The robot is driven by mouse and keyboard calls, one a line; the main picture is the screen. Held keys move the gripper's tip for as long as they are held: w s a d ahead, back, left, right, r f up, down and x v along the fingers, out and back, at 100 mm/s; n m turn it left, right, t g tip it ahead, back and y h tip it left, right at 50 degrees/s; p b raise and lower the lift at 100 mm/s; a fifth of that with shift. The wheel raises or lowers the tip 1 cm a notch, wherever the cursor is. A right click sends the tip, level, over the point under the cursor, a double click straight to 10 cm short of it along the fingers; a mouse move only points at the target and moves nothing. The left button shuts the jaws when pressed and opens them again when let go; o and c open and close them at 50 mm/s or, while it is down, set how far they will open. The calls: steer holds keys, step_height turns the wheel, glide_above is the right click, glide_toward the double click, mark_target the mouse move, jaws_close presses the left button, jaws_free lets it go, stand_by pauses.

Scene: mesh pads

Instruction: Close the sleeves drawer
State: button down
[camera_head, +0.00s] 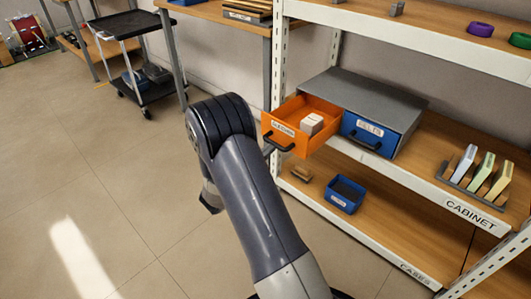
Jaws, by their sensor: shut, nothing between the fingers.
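The orange sleeves drawer (285,139) is pulled out from the left side of the grey cabinet (368,98) on the shelf. Its label reads like "SLEEVES", and a dark handle (280,146) is on its front. A small pale block (312,123) lies inside it. My arm rises from the bottom and bends over to the left of the drawer. A dark wrist part shows below the bend, left of the forearm. My gripper's fingers are hidden behind the arm, so their distance from the handle does not show.
The blue "FELTS" drawer (367,132) beside it is shut. A rack (477,176) with several upright pads stands on the shelf to the right. A blue bin (346,193) and a wooden block (301,172) are on the lower shelf. The floor at left is clear; a black cart (140,80) stands farther back.

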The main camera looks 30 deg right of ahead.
mark_target(304, 125)
steer(key=f+x, duration=0.1)
steer(key=x, duration=0.5)
steer(key=f+x, duration=0.1)
steer(key=x, duration=0.5)
steer(key=f+b+x, duration=0.1)
steer(key=x, duration=0.5)
steer(key=shift+w+d+f, duration=0.2)
steer(key=shift+w+d, duration=0.1)
steer(key=shift+d, duration=0.3)
steer(key=shift+w+d+r, duration=0.15)
steer(key=shift+r, duration=0.05)
steer(key=shift+f, duration=0.1)
steer(key=p+v, duration=0.2)
steer(key=v, duration=1.2)
steer(key=shift+a, duration=0.2)
steer(key=b+x, duration=0.2)
steer(key=x, duration=1.1)
steer(key=shift+d, duration=0.35)
